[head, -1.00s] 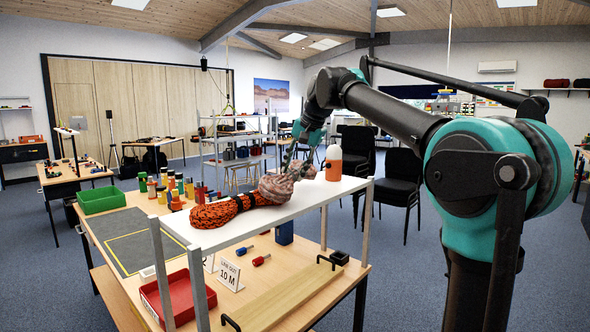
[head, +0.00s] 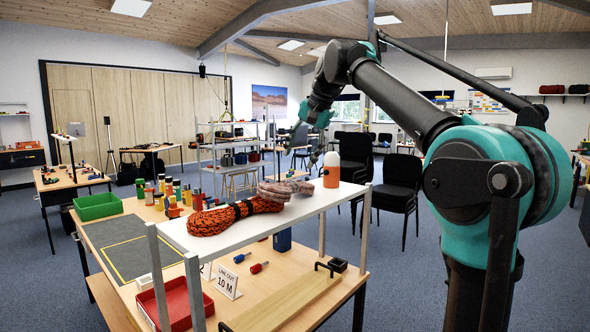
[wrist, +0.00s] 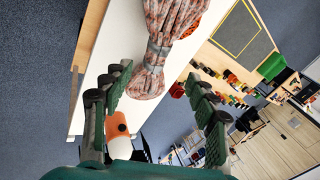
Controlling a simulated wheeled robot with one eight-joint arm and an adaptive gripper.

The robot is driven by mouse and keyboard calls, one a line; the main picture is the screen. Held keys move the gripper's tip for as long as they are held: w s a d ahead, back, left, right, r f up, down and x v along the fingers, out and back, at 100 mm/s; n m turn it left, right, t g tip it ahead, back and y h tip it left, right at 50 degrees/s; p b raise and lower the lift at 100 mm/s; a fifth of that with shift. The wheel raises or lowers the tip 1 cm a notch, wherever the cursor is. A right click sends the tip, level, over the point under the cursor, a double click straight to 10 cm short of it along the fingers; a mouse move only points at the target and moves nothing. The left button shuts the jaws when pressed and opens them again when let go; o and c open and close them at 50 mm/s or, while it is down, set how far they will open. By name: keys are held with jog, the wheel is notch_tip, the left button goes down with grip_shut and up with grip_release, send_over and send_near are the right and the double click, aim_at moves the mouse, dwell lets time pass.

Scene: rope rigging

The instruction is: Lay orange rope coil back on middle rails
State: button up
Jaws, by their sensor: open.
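The orange rope coil (head: 222,217), flecked with black, lies bunched on a white shelf board (head: 180,237) above the workbench. A pinkish-grey rope coil (head: 287,188) lies against its right end. My gripper (head: 305,150) is open and empty above the pinkish coil, apart from it. In the wrist view, my open gripper (wrist: 158,78) has the tied end of the pinkish coil (wrist: 168,35) beyond and between its fingers. Only a bit of the orange coil (wrist: 191,28) shows there. I cannot tell which rails are the middle rails.
An orange and white bottle (head: 331,170) stands right of the coils, close to my gripper. Grey posts hold the shelf board. A red tray (head: 178,300), a green tray (head: 97,206) and several small coloured bottles stand on the workbench. A shelving rack (head: 235,150) stands behind.

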jog(key=shift+o, duration=0.5)
jog(key=v, duration=0.4)
jog(key=shift+r, duration=0.1)
jog(key=s+a+f+n+t+h, duration=0.1)
jog(key=n, duration=0.6)
jog(key=s+a+f+n+t+h, duration=0.1)
jog(key=s+a+n+h, duration=0.1)
jog(key=n, duration=0.6)
jog(key=s+a+n+t+h, duration=0.1)
jog(key=s+n, duration=0.1)
jog(key=n, duration=0.5)
jog(key=shift+s+a+f+n+h, duration=0.2)
jog(key=shift+s+f+n+h, duration=0.1)
jog(key=shift+f+n, duration=0.1)
jog(key=s+a+n+t+h, duration=0.1)
jog(key=a+n+t, duration=0.1)
jog(key=n, duration=0.6)
jog(key=n+t, duration=0.1)
jog(key=n, duration=0.3)
send_near(290, 181)
jog(key=x, duration=0.5)
jog(key=shift+w+a, duration=0.15)
jog(key=shift+w, duration=0.1)
jog(key=shift+x, duration=2.8)
jog(key=shift+s, duration=0.1)
